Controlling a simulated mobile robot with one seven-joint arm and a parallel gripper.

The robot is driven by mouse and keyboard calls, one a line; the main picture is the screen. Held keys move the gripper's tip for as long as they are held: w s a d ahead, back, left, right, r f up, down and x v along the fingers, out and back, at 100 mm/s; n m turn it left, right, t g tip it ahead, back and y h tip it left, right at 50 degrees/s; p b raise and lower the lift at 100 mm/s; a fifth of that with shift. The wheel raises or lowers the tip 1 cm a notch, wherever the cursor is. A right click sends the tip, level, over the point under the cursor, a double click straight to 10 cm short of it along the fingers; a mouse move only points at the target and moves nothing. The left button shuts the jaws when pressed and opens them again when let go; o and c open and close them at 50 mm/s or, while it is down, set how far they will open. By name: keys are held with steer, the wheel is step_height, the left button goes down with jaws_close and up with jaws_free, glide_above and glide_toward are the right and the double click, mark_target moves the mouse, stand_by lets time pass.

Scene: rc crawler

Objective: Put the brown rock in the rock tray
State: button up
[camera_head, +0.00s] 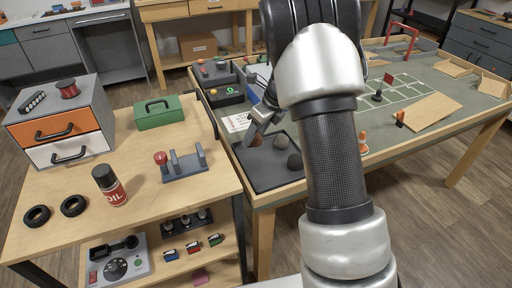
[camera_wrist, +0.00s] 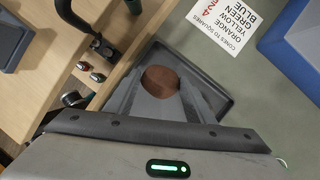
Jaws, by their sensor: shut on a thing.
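The brown rock (camera_head: 255,139) is held between the fingers of my gripper (camera_head: 257,127). In the wrist view, the reddish-brown rock (camera_wrist: 160,81) sits between the two grey fingers. The dark, low rock tray (camera_head: 262,178) lies on the left end of the green-topped table, below my gripper. Two grey rocks (camera_head: 280,141) (camera_head: 294,161) are in its right part. The tray also shows behind the rock in the wrist view (camera_wrist: 218,97). The rock is over the tray. I cannot tell whether it touches the tray floor. My forearm hides part of the table.
A printed white card (camera_wrist: 225,35) lies beside the tray, with a blue object (camera_wrist: 292,45) near it. A wooden bench on the left holds a green toolbox (camera_head: 159,112), an oil can (camera_head: 109,185) and drawers (camera_head: 66,135). Orange cones (camera_head: 363,143) stand right of my arm.

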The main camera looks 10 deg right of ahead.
mark_target(258, 138)
step_height(258, 138, down, 4)
steer(key=shift+r+b, duration=0.1)
steer(key=shift+b, duration=0.45)
steer(key=o, duration=1.2)
